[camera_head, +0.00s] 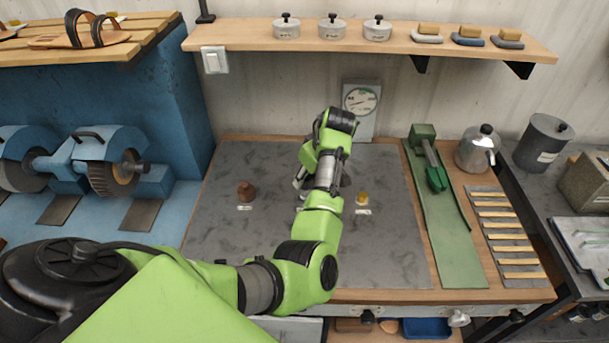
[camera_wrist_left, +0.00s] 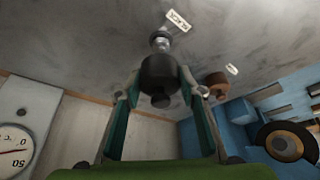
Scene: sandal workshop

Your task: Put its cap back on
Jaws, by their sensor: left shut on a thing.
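My left gripper (camera_head: 302,180) is low over the grey mat, mostly hidden behind its own arm in the head view. In the left wrist view, the gripper (camera_wrist_left: 160,84) is shut on a dark cap-like piece (camera_wrist_left: 158,70) with a small knob, one finger on each side of it. A small shiny silver part (camera_wrist_left: 161,43) shows just beyond the dark piece, beside a white label (camera_wrist_left: 178,20). I cannot tell whether the silver part touches it. In the head view the held piece is hidden by the arm. My right gripper is not in view.
On the grey mat (camera_head: 270,255), a brown piece (camera_head: 246,190) stands to the left and a yellow piece (camera_head: 362,198) to the right, each with a label. A gauge (camera_head: 361,101) stands behind. A green press-like tool (camera_head: 432,165) and metal pot (camera_head: 477,152) are farther right.

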